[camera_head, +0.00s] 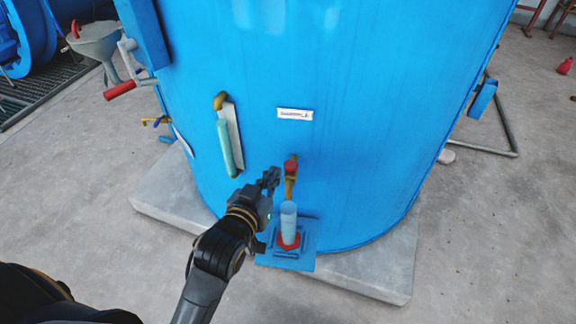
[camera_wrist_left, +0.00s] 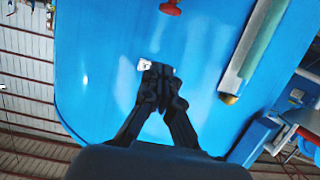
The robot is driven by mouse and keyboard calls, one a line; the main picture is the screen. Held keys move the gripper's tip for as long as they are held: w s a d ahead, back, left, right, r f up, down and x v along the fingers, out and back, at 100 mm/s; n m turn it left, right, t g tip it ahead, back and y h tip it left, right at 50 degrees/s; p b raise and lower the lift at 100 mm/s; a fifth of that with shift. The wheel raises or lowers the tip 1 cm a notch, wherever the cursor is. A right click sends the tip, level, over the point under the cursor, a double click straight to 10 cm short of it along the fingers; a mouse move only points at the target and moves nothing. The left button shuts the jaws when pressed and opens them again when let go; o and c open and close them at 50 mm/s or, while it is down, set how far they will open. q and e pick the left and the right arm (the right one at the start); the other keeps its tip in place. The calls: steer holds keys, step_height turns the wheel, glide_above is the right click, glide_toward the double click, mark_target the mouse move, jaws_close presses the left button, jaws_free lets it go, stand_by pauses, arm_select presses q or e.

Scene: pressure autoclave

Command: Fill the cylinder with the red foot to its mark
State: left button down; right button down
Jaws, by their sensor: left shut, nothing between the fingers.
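The clear cylinder (camera_head: 288,217) stands upright on its red foot (camera_head: 289,242), on a small blue shelf (camera_head: 300,262) at the bottom of the blue vessel. A brass tap (camera_head: 290,185) with a red handle (camera_head: 291,164) is right above it. The mark and any liquid level are too small to tell. My left gripper (camera_head: 272,174) is shut and empty, just left of the tap, apart from the handle as far as I can tell. In the left wrist view its fingers (camera_wrist_left: 159,72) point at the blue wall, with a red knob-like part (camera_wrist_left: 170,7) beyond them. My right gripper is out of view.
The blue vessel (camera_head: 345,150) fills the middle and stands on a concrete plinth (camera_head: 385,270). A sight tube (camera_head: 228,145) and white label (camera_head: 295,114) are on its wall. A funnel (camera_head: 98,42) and red-gripped lever (camera_head: 120,90) stick out at left. Floor at right is mostly clear.

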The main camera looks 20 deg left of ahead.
arm_select(q)
glide_above(291, 166)
steer(key=s, duration=0.3)
steer(key=shift+w+a+f+p, duration=0.1)
steer(key=shift+f+p, duration=0.1)
steer(key=shift+f, duration=0.35)
steer(key=shift+w+a+f+p, duration=0.1)
steer(key=shift+f+p, duration=0.05)
steer(key=shift+f, duration=0.4)
steer(key=f, duration=0.3)
steer(key=shift+w+f, duration=0.15)
steer(key=shift+w, duration=0.2)
steer(key=shift+s+f, duration=0.1)
steer(key=shift+f, duration=0.4)
